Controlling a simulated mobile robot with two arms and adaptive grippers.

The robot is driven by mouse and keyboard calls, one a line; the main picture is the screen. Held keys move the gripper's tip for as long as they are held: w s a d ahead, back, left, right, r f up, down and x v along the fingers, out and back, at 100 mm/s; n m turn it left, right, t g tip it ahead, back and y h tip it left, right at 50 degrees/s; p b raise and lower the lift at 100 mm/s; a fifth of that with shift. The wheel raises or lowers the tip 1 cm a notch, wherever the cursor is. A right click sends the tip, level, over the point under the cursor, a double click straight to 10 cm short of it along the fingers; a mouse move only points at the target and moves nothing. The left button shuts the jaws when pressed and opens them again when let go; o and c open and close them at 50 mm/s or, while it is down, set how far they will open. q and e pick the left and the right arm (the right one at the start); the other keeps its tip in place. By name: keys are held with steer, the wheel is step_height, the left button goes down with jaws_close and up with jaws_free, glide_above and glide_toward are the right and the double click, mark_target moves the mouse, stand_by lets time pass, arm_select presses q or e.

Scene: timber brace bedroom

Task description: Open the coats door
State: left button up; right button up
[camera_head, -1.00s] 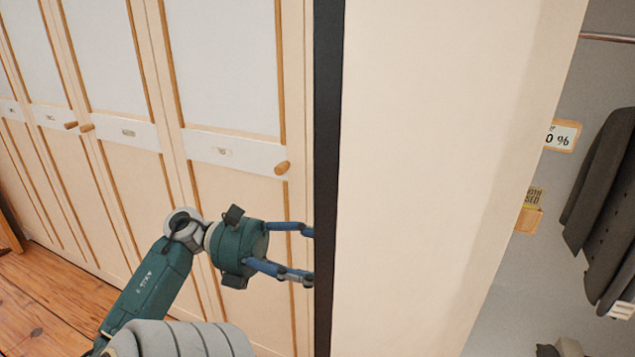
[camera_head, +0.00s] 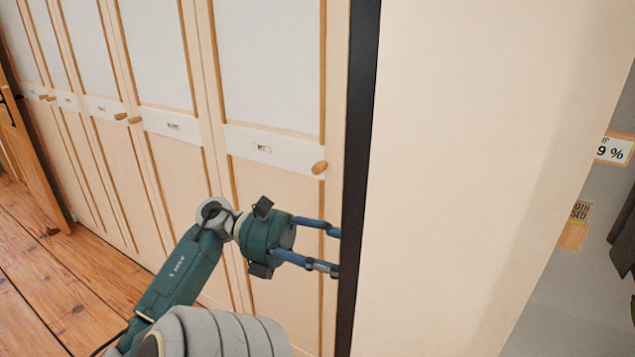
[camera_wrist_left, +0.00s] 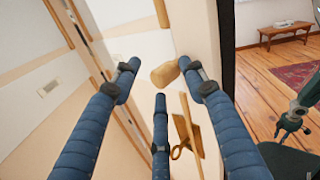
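A row of cream wardrobe doors (camera_head: 265,85) with wood trim fills the left of the head view. The nearest has a small label, too small to read, and a round wooden knob (camera_head: 319,167). Which door is the coats door I cannot read. My left gripper (camera_head: 335,250) is below this knob in the head view, its blue fingers spread beside a dark vertical edge (camera_head: 360,170). In the left wrist view the knob (camera_wrist_left: 165,73) shows beyond the open fingers, with nothing held between them. My right gripper is not seen in the head view.
A wide cream panel (camera_head: 470,150) stands right of the dark edge. Past it are signs (camera_head: 614,149) and part of a dark garment (camera_head: 624,240). The wooden floor (camera_head: 60,280) is clear at lower left. The wrist view shows a key with a wooden tag (camera_wrist_left: 190,132) and a bench (camera_wrist_left: 288,30).

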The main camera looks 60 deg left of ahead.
arm_select(q)
steer(key=v, duration=1)
steer(key=shift+s, duration=0.35)
